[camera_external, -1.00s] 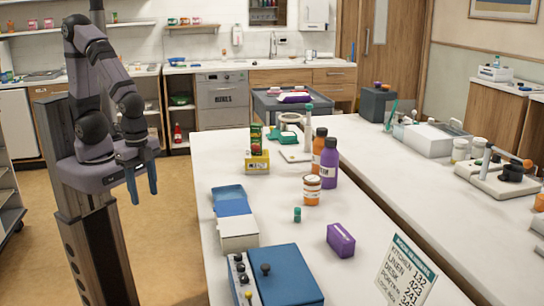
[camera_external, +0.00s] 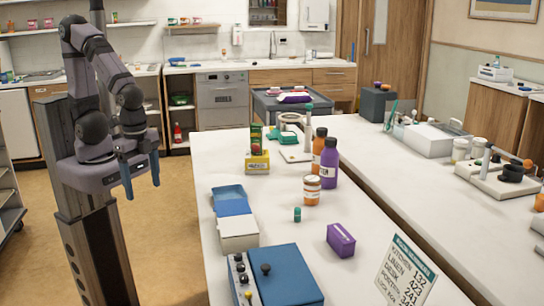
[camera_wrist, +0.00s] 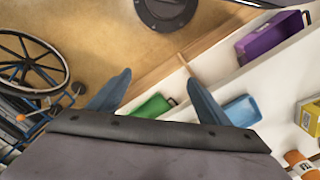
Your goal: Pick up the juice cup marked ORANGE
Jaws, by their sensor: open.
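I cannot make out a juice cup marked ORANGE in either view. Small red and green cups (camera_external: 184,21) stand on the wall shelf at the back, too small for any label to be read. My gripper (camera_external: 141,178) hangs over the floor to the left of the white counter, away from those cups. Its two blue fingers are apart with nothing between them.
The white counter (camera_external: 275,215) carries a blue box (camera_external: 288,275), orange and purple bottles (camera_external: 329,165), a small purple box (camera_external: 341,240) and a yellow box (camera_external: 257,162). A wheelchair (camera_wrist: 30,75) stands at the left in the wrist view. Open floor (camera_external: 180,235) lies beside the counter.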

